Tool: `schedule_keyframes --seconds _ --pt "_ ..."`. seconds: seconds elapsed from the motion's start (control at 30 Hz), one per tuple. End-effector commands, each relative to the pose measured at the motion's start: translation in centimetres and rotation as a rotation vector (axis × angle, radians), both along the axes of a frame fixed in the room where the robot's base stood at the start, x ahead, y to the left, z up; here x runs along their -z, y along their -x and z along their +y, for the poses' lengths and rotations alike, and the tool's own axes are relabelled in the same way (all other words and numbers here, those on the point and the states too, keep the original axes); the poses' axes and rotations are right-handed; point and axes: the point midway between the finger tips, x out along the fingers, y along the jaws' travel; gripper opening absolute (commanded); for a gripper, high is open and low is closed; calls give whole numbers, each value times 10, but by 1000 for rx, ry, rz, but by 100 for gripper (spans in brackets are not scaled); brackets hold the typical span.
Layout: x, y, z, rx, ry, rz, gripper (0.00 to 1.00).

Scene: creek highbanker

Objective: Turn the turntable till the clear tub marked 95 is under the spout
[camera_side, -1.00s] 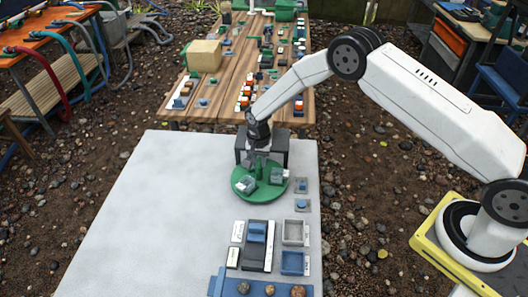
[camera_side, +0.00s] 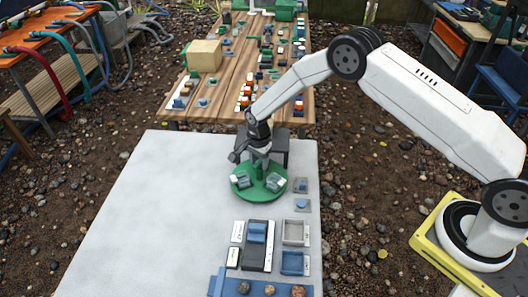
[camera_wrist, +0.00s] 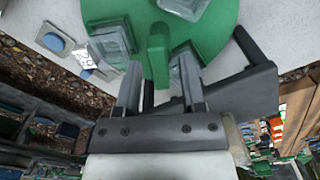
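The green turntable (camera_side: 259,191) lies on the pale table, just in front of a dark box (camera_side: 279,148). Clear tubs stand on it, one at left (camera_side: 243,181) and one at right (camera_side: 275,184); several show in the wrist view, including one at left (camera_wrist: 110,42). No mark 95 is legible. My gripper (camera_side: 250,153) is low over the turntable's back part. In the wrist view its fingers (camera_wrist: 160,75) are apart, with an upright green peg (camera_wrist: 157,50) between their tips and slim gaps visible. I cannot make out the spout for certain.
A dark angled part (camera_wrist: 238,88) stands close to my right finger in the wrist view. Small blue pieces (camera_side: 302,203) lie right of the turntable. A dark tray with a blue block (camera_side: 257,232) and square bins (camera_side: 293,262) are in front. The table's left side is clear.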

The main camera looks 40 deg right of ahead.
Motion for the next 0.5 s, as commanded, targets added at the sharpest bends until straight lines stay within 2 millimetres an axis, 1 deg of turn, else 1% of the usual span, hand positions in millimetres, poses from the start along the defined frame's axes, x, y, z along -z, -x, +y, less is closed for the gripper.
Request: schedule_keyframes --seconds 0.5 --pt "0 0 0 -2 0 0 53"
